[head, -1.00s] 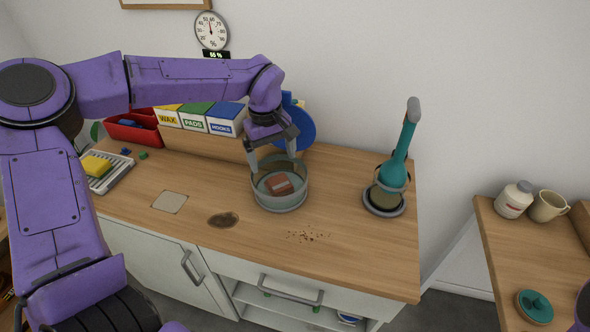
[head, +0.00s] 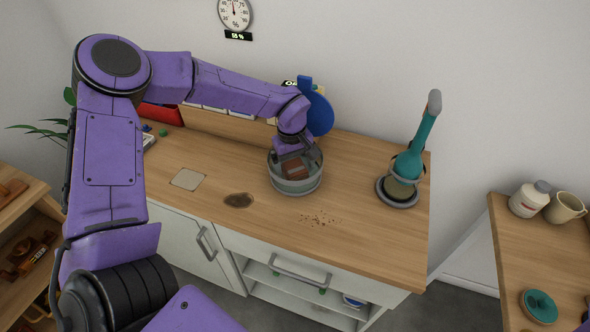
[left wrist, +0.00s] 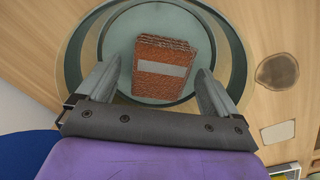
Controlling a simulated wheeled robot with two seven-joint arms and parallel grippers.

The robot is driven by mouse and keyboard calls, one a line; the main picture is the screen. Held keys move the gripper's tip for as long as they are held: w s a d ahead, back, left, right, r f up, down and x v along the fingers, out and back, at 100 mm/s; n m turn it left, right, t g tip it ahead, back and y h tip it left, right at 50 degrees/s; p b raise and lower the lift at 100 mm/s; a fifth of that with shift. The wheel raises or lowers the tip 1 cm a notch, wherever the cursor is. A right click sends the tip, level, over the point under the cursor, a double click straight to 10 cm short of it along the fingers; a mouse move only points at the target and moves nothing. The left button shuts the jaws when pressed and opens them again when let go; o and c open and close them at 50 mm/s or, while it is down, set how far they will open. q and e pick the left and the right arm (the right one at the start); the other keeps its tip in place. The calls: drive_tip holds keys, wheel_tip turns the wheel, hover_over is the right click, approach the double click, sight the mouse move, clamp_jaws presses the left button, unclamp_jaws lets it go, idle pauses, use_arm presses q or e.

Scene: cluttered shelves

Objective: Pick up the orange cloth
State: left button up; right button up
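The orange cloth (head: 295,170) looks like a folded orange-brown block with a grey band. It lies inside a round grey-green bowl (head: 298,188) on the wooden counter. In the left wrist view the cloth (left wrist: 160,68) sits between the two spread fingers of my left gripper (left wrist: 159,75), with a gap on each side. The left gripper (head: 293,160) points down into the bowl; its fingertips are mostly hidden in the head view. My right gripper is not in view.
A teal brush in a grey holder (head: 401,190) stands right of the bowl. A blue round object (head: 319,115) is behind it. A dark stain (head: 239,200), crumbs (head: 319,219) and a pale square (head: 188,179) lie on the counter, whose front is otherwise clear.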

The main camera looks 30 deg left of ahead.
use_arm(q)
drive_tip(key=shift+w, duration=0.1)
drive_tip(key=c, duration=1.2)
drive_tip(key=shift+o, duration=0.2)
drive_tip(key=shift+r, duration=0.1)
